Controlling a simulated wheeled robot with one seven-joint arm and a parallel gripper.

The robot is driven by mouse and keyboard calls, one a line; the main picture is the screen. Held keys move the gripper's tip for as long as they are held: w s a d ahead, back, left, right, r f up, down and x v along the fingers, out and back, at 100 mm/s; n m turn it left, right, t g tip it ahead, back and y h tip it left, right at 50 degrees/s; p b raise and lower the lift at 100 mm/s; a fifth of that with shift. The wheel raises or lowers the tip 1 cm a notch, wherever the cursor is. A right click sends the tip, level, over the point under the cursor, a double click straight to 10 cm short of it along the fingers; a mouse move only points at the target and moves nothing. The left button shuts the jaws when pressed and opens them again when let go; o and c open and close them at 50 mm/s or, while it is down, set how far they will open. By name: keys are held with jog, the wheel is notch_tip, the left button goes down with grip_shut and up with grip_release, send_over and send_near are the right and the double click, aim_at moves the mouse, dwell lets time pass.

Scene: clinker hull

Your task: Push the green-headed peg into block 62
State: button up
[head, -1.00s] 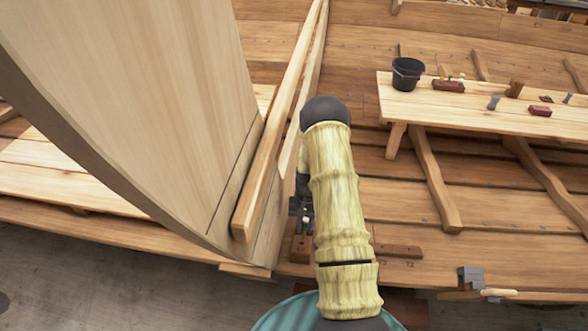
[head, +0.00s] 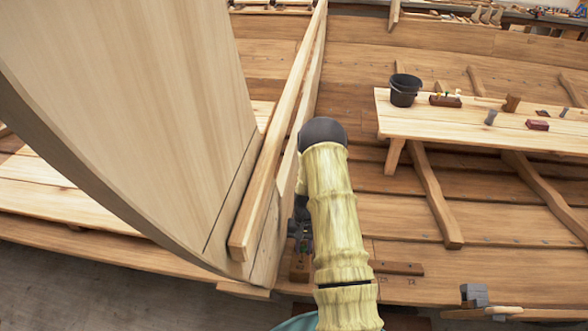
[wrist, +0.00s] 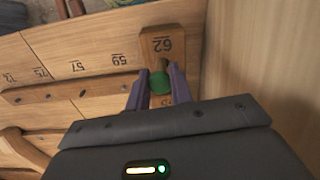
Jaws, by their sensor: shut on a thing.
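Block 62 (wrist: 163,44) is a brown wooden block on the pale planking, its number upside down in the wrist view. In the head view the block (head: 299,270) shows just below my gripper (head: 300,232), partly behind my arm. In the wrist view my gripper (wrist: 160,77) has its two purple-grey fingers closed on either side of the green peg head (wrist: 160,84). The head lies over the block's lower end, beside a dark spot that looks like a hole. The shaft is mostly hidden, so I cannot tell how deep the peg sits.
A large curved wooden panel (head: 130,110) and an upright timber (head: 275,145) stand close left of my arm. A bench (head: 470,127) with a black bucket (head: 404,91) stands at right.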

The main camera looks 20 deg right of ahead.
jog(key=shift+w+f+b, duration=0.25)
jog(key=shift+w+b, duration=0.2)
jog(key=shift+w, duration=0.15)
jog(key=shift+w, duration=0.15)
jog(key=shift+d, duration=0.15)
jog(key=shift+a, duration=0.2)
dwell(0.3)
jog(key=shift+d, duration=0.1)
dwell(0.4)
dwell(0.4)
jog(key=shift+s+f+b, duration=0.25)
jog(key=shift+f+b, duration=0.25)
jog(key=shift+f, duration=0.1)
jog(key=shift+b+x, duration=0.6)
jog(key=shift+x, duration=0.25)
dwell(0.7)
